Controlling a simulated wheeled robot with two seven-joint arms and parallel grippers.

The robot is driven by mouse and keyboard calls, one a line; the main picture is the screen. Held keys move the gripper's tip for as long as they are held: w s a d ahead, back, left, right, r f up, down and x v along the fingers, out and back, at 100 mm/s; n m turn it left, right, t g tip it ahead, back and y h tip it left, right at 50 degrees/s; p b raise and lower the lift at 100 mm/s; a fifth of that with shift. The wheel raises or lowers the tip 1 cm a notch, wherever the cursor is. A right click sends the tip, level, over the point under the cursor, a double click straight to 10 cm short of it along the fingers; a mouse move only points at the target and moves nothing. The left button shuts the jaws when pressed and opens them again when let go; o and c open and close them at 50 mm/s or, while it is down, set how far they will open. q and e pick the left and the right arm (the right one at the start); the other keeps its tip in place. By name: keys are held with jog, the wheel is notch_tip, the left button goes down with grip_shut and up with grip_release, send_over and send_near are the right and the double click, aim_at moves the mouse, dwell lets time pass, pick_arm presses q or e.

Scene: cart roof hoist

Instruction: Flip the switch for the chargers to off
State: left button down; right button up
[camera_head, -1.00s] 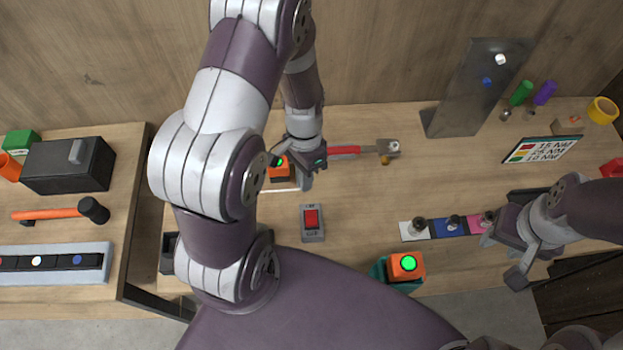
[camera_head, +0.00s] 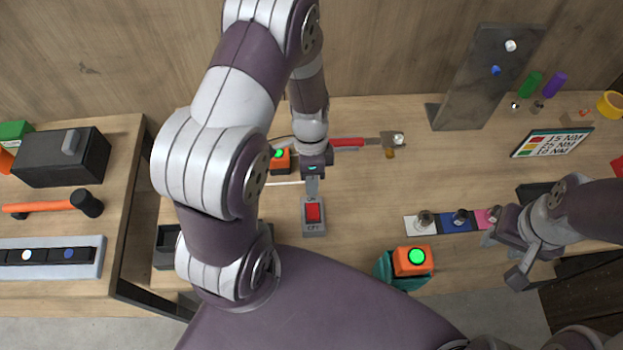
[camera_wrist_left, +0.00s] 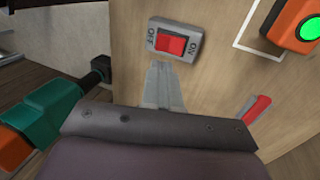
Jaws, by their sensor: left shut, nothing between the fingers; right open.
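The charger switch (camera_head: 313,218) is a grey box with a red rocker on the bench in front of me. In the left wrist view the switch (camera_wrist_left: 175,42) shows OFF at its left end and ON at its right. I cannot tell which way the rocker is tilted. My left gripper (camera_head: 312,194) is shut and empty, its tips at the switch's far edge; contact is unclear. Its fingers also show in the wrist view (camera_wrist_left: 162,82), just below the switch. My right gripper (camera_head: 502,258) is open at the right, away from the switch.
An orange block with a lit green light (camera_head: 281,161) stands behind the switch; another (camera_head: 414,261) sits on a teal tool at the front right. A red-handled tool (camera_head: 348,142) lies behind. Coloured pads (camera_head: 458,224) and a metal stand (camera_head: 482,80) are to the right.

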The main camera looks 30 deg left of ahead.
aim_at(312, 216)
pick_arm(q)
jog(key=b+x, duration=0.1)
jog(key=x, duration=0.1)
jog(key=b+x, duration=0.2)
jog(key=x, duration=0.1)
jog(key=b+x, duration=0.1)
jog(key=x, duration=0.1)
jog(key=shift+w+a+f, duration=0.15)
jog(key=shift+w+f, duration=0.1)
jog(key=shift+f, duration=0.05)
jog(key=shift+s+f+b, duration=0.15)
jog(key=shift+f+b, duration=0.15)
jog(key=shift+b, duration=0.2)
jog(key=shift+s+d+f, duration=0.15)
jog(key=shift+s+d, duration=0.05)
pick_arm(e)
notch_tip(312, 216, down, 7)
jog(key=shift+r, duration=0.15)
pick_arm(q)
jog(key=shift+w, duration=0.1)
pick_arm(e)
jog(key=shift+w+a, duration=0.1)
jog(key=shift+w, duration=0.05)
pick_arm(q)
jog(key=shift+f+b, duration=0.3)
jog(key=shift+b, duration=0.2)
jog(key=shift+s, duration=0.3)
pick_arm(e)
jog(key=shift+f, duration=0.3)
